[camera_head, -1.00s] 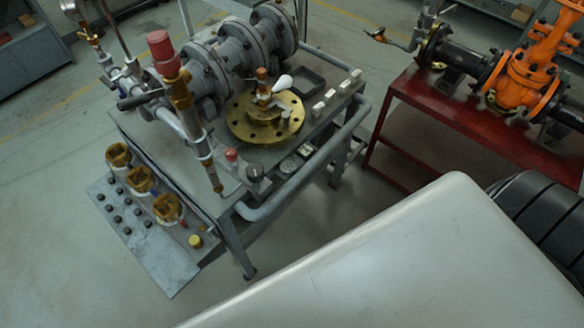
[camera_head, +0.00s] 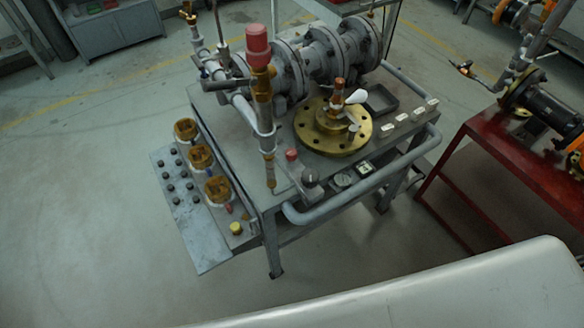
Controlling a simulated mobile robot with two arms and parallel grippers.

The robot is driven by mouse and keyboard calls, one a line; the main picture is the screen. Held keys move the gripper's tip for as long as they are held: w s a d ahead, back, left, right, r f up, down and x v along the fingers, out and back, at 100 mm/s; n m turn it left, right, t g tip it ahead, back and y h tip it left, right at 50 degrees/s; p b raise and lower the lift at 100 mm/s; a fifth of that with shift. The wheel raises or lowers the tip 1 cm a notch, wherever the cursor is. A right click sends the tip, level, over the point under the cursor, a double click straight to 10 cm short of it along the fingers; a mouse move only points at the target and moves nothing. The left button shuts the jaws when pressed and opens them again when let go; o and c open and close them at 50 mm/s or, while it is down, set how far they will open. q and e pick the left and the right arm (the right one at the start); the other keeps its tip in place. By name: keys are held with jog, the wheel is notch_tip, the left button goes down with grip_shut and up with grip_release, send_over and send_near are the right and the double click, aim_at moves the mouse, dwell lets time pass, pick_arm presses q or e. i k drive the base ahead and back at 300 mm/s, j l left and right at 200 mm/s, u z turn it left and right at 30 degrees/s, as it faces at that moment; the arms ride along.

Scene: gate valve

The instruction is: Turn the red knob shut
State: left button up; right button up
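A large red cylindrical cap (camera_head: 257,46) sits on top of an upright brass and grey pipe (camera_head: 265,115) at the near left of a grey bench (camera_head: 228,125). A smaller red knob (camera_head: 291,155) stands low near the bench's front edge, beside a dark-topped grey fitting (camera_head: 309,178). I cannot tell from this view which of the two is the valve's knob or how far either is turned. Neither of my grippers is in view.
A brass flange (camera_head: 335,138) with a white-handled lever lies on the bench, with grey flanged pipes (camera_head: 325,55) behind. A grey rail (camera_head: 330,208) runs along the front. A panel (camera_head: 190,220) juts out left. A red table (camera_head: 520,170) stands right. Floor at left is clear.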

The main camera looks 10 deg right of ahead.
aim_at(291, 153)
jog(key=k+l+z, duration=0.2)
jog(key=l, duration=0.75)
jog(key=l+z, duration=0.2)
jog(key=l, duration=0.8)
